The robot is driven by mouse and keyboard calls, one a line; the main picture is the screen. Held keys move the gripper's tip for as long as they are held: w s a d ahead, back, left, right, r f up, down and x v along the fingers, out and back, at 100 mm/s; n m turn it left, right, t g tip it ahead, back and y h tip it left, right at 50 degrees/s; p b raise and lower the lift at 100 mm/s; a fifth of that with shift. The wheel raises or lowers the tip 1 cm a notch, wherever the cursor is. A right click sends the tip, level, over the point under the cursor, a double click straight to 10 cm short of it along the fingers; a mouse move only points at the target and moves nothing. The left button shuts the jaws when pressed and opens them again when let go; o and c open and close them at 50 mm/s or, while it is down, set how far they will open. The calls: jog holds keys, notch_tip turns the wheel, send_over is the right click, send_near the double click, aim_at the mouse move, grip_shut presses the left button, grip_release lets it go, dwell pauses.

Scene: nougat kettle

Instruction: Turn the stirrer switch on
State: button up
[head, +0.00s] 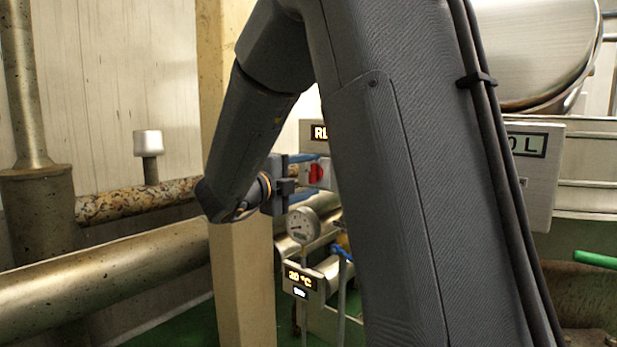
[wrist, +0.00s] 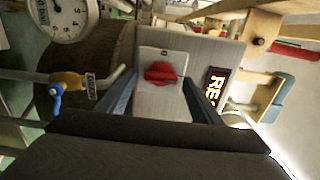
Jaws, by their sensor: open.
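The stirrer switch appears to be a red rotary knob on a light grey plate; the knob (wrist: 161,73) shows in the wrist view and, partly hidden, in the head view (head: 316,174). Its plate (wrist: 160,101) fills the space between my fingers in the wrist view. My gripper (head: 303,175) is open, with one blue finger on each side of the knob. In the wrist view my gripper (wrist: 158,80) points at the knob, which sits between the fingertips. I cannot tell whether the fingers touch it. My arm hides much of the panel in the head view.
A lit display (wrist: 214,90) is beside the switch. A dial gauge (head: 303,224), a 20 °C display (head: 299,281) and a blue-handled valve (head: 343,254) are below. A post (head: 240,280) and pipes (head: 110,272) stand left. A steel kettle (head: 535,45) is upper right.

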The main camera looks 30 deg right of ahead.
jog(key=p+v, duration=0.1)
jog(key=v, duration=0.7)
dwell(0.4)
